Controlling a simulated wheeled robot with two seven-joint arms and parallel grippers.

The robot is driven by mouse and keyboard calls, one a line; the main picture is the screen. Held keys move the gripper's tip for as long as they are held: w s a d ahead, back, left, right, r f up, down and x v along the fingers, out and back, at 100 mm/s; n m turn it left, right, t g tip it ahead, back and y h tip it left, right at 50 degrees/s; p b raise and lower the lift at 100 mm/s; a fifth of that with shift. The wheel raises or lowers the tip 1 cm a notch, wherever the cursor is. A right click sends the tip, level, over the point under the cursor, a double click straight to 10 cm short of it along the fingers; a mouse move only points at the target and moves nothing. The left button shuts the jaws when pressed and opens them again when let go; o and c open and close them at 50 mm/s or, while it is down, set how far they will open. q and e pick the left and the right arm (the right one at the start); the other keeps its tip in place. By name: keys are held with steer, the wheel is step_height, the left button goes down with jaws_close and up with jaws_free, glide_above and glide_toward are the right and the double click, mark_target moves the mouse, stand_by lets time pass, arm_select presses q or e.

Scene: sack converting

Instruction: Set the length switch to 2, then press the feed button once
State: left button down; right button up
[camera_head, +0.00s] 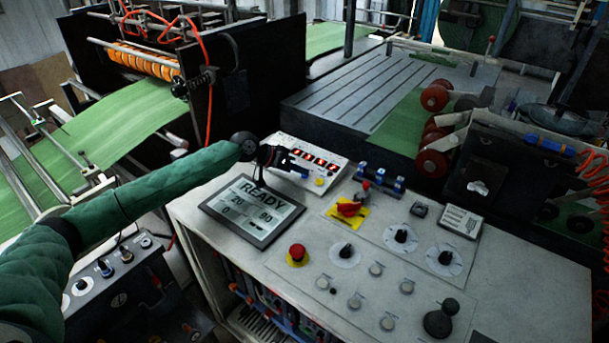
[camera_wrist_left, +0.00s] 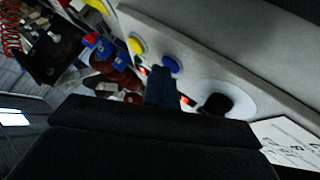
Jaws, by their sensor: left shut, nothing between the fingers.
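My left gripper (camera_head: 287,160) is shut and empty at the sloped panel with a red-digit display (camera_head: 318,156). In the left wrist view its fingers (camera_wrist_left: 162,88) are between a blue button (camera_wrist_left: 170,65) and a black knob on a white round dial (camera_wrist_left: 215,103); whether they touch either is unclear. A yellow button (camera_wrist_left: 137,45) is beside the blue one. The head view also shows the blue button (camera_head: 303,173) and yellow button (camera_head: 319,181). The arm hides the panel's left part. Labels are too small to tell which controls are the length switch and feed button. My right gripper is out of view.
A screen (camera_head: 252,208) reads READY, 20, 80 and 0. The desk also holds a red mushroom button (camera_head: 297,252), a red switch on yellow (camera_head: 349,209), dark rotary knobs (camera_head: 400,236) and a black joystick (camera_head: 440,318). The desk's right side (camera_head: 530,295) is bare.

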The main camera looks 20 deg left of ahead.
mark_target(297, 182)
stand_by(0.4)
arm_select(q)
steer(key=shift+s+r+p, duration=0.2)
steer(key=shift+r+p, duration=0.3)
steer(key=shift+r, duration=0.25)
steer(key=shift+r, duration=0.1)
steer(key=r+p, duration=0.2)
steer(key=r, duration=0.1)
steer(key=s+r, duration=0.1)
steer(key=shift+a+r+p, duration=0.25)
steer(key=shift+r+p, duration=0.1)
steer(key=shift+p, duration=0.05)
stand_by(1.6)
